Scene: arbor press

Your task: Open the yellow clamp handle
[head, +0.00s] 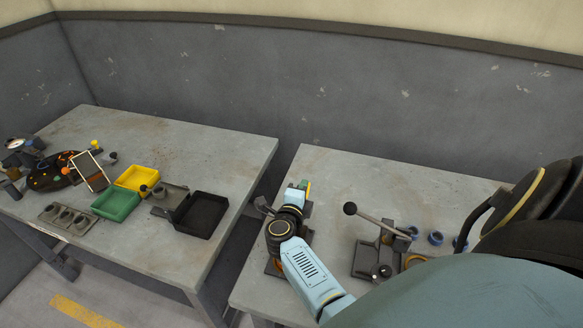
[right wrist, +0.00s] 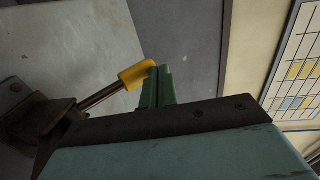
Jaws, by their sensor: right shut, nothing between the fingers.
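The yellow clamp handle (right wrist: 137,74) shows in the right wrist view as a yellow grip on a dark metal rod, slanting up to the right from a brown metal clamp bracket (right wrist: 38,118). My right gripper (right wrist: 158,85) has its green fingers together, right beside the tip of the yellow grip. I cannot tell whether they touch it. Nothing is between the fingers. In the head view my right gripper (head: 304,187) is over the right table, and my wrist and arm hide most of the clamp. My left gripper is not in view.
On the right table (head: 340,172) a lever with a black knob (head: 350,208) rises right of my arm, near several blue rings (head: 435,238). The left table holds a yellow bin (head: 137,178), a green bin (head: 115,205) and a black tray (head: 200,214). The right table's back is clear.

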